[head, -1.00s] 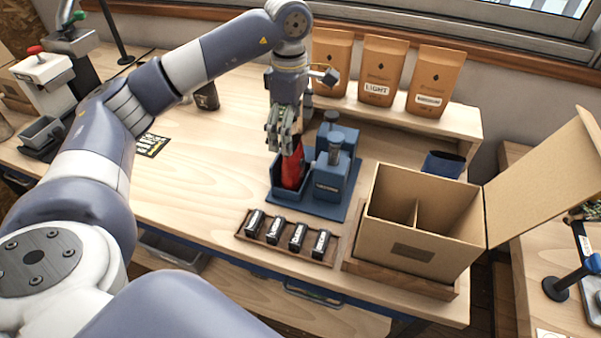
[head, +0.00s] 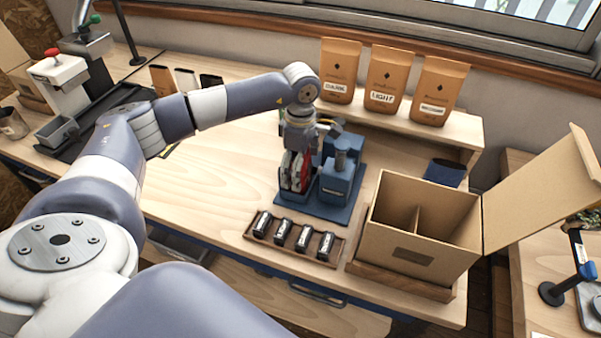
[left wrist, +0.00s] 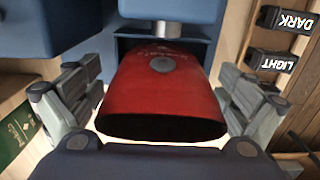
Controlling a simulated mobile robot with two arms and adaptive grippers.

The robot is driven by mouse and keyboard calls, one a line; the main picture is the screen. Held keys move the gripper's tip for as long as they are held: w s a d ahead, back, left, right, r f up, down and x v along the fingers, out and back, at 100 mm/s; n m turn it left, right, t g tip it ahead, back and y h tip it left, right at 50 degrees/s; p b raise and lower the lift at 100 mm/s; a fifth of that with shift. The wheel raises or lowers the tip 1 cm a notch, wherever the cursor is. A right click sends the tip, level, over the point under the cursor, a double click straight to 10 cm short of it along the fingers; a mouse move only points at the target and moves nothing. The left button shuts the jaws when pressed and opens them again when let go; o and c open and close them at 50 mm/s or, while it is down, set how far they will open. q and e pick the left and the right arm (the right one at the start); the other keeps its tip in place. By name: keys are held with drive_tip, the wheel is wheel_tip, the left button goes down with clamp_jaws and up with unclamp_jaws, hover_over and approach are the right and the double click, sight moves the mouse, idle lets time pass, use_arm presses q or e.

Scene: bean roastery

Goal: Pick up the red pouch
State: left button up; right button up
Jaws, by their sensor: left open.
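The red pouch (head: 307,166) stands in the blue machine (head: 338,183) on the bench and is mostly hidden by my left gripper in the head view. In the left wrist view the red pouch (left wrist: 163,92) fills the middle, with a round grey disc on its face and a dark end edge towards me. My left gripper (head: 296,183) is open, with its fingers on either side of the pouch. In the left wrist view a gap shows between the pouch and each finger of the gripper (left wrist: 160,105). My right gripper is in neither view.
A wooden tray (head: 249,234) with several black label blocks lies in front of the machine. An open cardboard box (head: 412,250) with a divider stands to the right. Kraft bags (head: 393,78) stand on a shelf behind. The bench left of the machine is mostly clear.

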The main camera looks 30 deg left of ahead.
use_arm(q)
drive_tip(key=c, duration=0.9)
drive_tip(key=shift+r, duration=0.15)
